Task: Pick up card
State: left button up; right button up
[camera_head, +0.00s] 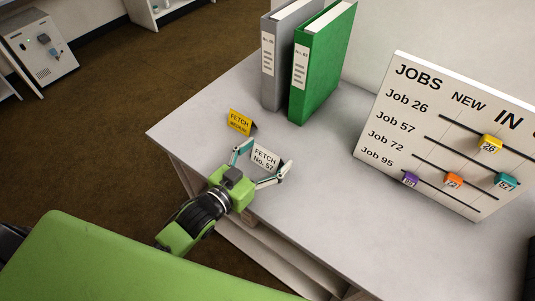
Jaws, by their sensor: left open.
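A white tent-folded card (265,157) reading "FETCH No. 57" stands on the grey desk (310,190). A yellow card (239,122) reading "FETCH", its second line too small to read surely, stands just behind it to the left. My left gripper (261,164) is open, with one finger to the left of the white card and the other to its right. I cannot tell whether either finger touches the card. My right gripper is not in view.
A grey binder (283,55) and a green binder (322,65) stand behind the cards. A JOBS board (440,130) with coloured tags on rails stands at the right. The desk's left edge is close to the cards; the desk's middle is clear.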

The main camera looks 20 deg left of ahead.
pick_arm(q)
jog(key=shift+w+f, duration=0.1)
jog(key=shift+w, duration=0.15)
jog(key=c, duration=0.8)
